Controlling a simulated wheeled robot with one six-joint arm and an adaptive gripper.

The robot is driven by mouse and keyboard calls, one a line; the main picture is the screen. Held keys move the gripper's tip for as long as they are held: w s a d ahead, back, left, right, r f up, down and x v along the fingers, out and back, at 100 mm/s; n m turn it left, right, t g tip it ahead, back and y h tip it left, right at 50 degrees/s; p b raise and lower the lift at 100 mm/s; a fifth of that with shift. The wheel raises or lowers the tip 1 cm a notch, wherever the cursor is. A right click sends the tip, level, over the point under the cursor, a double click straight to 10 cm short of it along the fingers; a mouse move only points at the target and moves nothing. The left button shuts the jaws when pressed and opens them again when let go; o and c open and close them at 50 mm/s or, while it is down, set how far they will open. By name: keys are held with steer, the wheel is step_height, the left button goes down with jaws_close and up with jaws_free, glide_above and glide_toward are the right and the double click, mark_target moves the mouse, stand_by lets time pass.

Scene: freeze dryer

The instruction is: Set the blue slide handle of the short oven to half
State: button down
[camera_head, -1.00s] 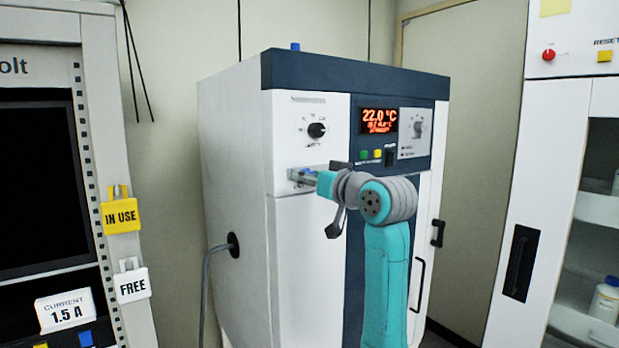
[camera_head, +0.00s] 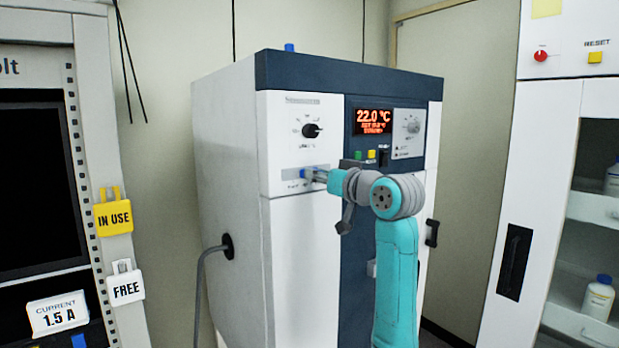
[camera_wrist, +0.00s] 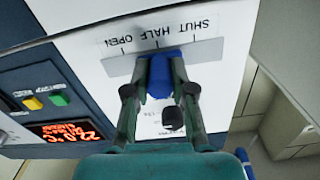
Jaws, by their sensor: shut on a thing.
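The short oven (camera_head: 232,150) is a white cabinet with a dark blue front band. In the wrist view, its blue slide handle (camera_wrist: 161,78) sits on a grey slide strip (camera_wrist: 205,53), seen upside down with the labels SHUT, HALF and OPEN. The handle stands close to the middle mark, by HALF. My gripper (camera_wrist: 158,90) is shut on the handle, one finger on each side. The handle also shows in the head view (camera_head: 307,174), partly hidden by my gripper (camera_head: 316,175).
A black knob (camera_head: 312,131) is above the slide. Green (camera_head: 358,155) and yellow (camera_head: 372,155) buttons and a red display (camera_head: 373,121) are to its right. A cabinet with bottles (camera_head: 598,298) is at the right, a rack with tags (camera_head: 114,217) at the left.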

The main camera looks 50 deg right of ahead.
steer(key=c, duration=1)
jaws_free()
steer(key=shift+o, duration=0.2)
steer(key=v, duration=1.2)
